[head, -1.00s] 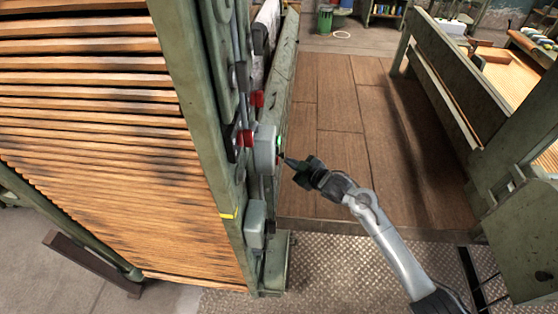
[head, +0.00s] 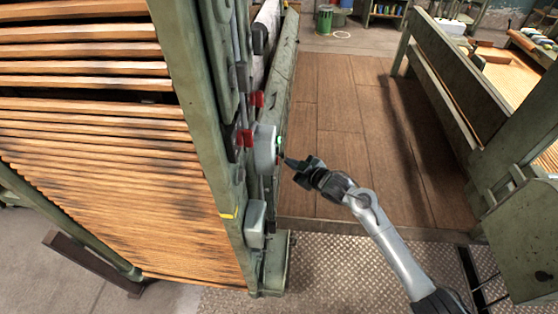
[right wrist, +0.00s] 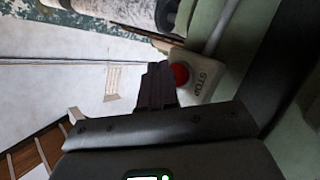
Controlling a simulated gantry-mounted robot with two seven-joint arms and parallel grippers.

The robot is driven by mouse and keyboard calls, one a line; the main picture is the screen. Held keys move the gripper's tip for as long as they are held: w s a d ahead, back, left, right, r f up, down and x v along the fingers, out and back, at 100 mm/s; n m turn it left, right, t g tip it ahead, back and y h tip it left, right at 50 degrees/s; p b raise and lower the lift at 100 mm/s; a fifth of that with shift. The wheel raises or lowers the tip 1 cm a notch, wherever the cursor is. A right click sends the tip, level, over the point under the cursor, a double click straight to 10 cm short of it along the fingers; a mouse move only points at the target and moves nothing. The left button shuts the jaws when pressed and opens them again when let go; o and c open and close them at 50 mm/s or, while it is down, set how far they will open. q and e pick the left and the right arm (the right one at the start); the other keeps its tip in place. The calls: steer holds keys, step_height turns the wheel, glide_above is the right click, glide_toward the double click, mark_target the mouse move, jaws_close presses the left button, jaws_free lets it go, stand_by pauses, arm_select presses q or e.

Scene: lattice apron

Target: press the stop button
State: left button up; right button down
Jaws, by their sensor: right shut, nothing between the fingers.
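The stop button is a red round button (right wrist: 180,75) on a pale plate marked STOP (right wrist: 203,84) in the right wrist view. In the head view its grey control box (head: 265,149) is on the side of the green machine post, with a green spot on its right face. My right gripper (head: 289,162) is shut and empty, its tips just right of the box. In the right wrist view the shut fingers (right wrist: 155,85) appear at the left edge of the button and cover part of it. I cannot tell whether they touch it. My left gripper is not in view.
The wooden slatted lattice (head: 90,150) fills the left side. Red handles (head: 257,99) stick out above the control box, and a second grey box (head: 255,224) is below it. A green frame (head: 455,90) stands to the right. The wooden floor (head: 345,120) between is clear.

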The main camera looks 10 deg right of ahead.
steer(key=shift+a, duration=0.25)
stand_by(0.4)
steer(key=shift+w+a, duration=0.15)
steer(key=shift+a, duration=0.15)
stand_by(0.5)
steer(key=shift+w+a, duration=0.15)
steer(key=shift+a, duration=0.25)
stand_by(0.5)
steer(key=shift+d, duration=0.15)
steer(key=shift+s+d+p, duration=0.3)
steer(key=shift+d+p, duration=0.3)
steer(key=shift+d, duration=0.15)
